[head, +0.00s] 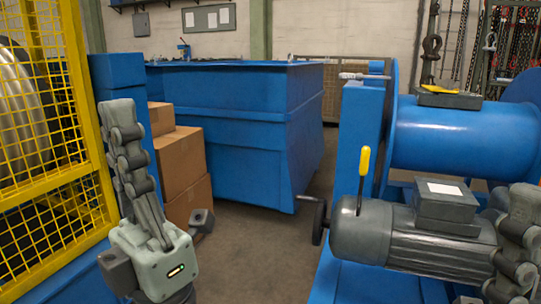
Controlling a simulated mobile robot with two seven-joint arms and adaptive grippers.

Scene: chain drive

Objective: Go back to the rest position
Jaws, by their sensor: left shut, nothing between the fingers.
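My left gripper (122,120) is in the head view at the lower left. Its pale body with a small lit indicator is at the bottom, and its grey jointed fingers point up. It is shut and empty, in front of the blue post and the cardboard boxes, and apart from the machine. Grey jointed parts of my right gripper (516,238) show at the right edge, cut off by the frame and overlapping the end of the motor. I cannot tell if the right one is open or shut.
A yellow mesh guard (60,195) stands close on the left. Cardboard boxes (180,160) and a large blue tank (235,110) stand behind. A grey motor (440,240) with a yellow-handled lever and a blue drum (455,140) fill the right. Bare floor (255,250) lies between.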

